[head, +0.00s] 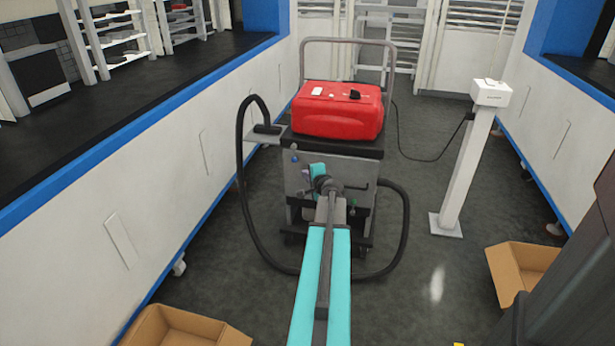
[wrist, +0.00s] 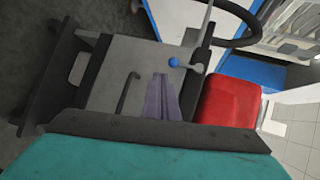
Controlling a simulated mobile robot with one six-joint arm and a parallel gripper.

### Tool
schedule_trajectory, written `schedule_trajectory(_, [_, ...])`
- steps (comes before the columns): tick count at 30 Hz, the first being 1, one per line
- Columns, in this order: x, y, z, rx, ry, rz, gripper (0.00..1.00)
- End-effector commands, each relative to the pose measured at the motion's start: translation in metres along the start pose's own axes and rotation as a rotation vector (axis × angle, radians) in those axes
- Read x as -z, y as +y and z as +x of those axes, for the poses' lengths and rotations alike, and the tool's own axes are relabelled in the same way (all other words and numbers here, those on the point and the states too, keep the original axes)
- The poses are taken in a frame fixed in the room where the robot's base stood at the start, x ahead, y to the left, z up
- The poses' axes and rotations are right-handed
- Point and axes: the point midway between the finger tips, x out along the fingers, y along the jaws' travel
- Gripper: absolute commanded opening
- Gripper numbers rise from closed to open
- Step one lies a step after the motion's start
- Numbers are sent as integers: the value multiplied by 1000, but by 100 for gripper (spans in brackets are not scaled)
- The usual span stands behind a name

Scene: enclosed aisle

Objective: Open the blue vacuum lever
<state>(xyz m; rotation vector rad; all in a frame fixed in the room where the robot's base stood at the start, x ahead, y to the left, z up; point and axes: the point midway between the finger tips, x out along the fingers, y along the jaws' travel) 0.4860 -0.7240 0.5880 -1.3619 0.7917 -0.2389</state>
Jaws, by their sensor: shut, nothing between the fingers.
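The blue vacuum lever shows in the wrist view as a round blue knob (wrist: 173,62) on a short grey arm, at the front of the grey vacuum cart (wrist: 117,62). In the head view the blue knob (head: 294,160) is small, at the upper left of the cart's front panel. My gripper (wrist: 161,77) is shut and empty in front of the panel, its fingertips near the knob in the picture. I cannot tell the exact gap in depth. In the head view my arm hides the gripper's tips and part of the panel.
A red case (head: 338,110) sits on the cart. A black hose (head: 241,190) loops around both sides. A white post (head: 465,170) with a box stands at right. Cardboard boxes (head: 525,270) lie on the floor. White walls with blue edging (head: 100,180) bound the aisle.

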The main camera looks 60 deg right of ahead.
Motion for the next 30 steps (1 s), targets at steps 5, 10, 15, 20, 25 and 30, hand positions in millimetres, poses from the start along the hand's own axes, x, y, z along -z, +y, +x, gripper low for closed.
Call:
schedule_trajectory(5, [1,0,20,0,0,-1,0])
schedule_trajectory(10, [0,0,37,0,-1,-1,0])
schedule_trajectory(15, [0,0,53,0,-1,-1,0])
schedule_trajectory(20, [0,0,68,0,-1,-1,0])
schedule_trajectory(25, [0,-6,83,0,-1,-2,0])
schedule_trajectory(30, [-1,-14,96,0,-2,-2,0])
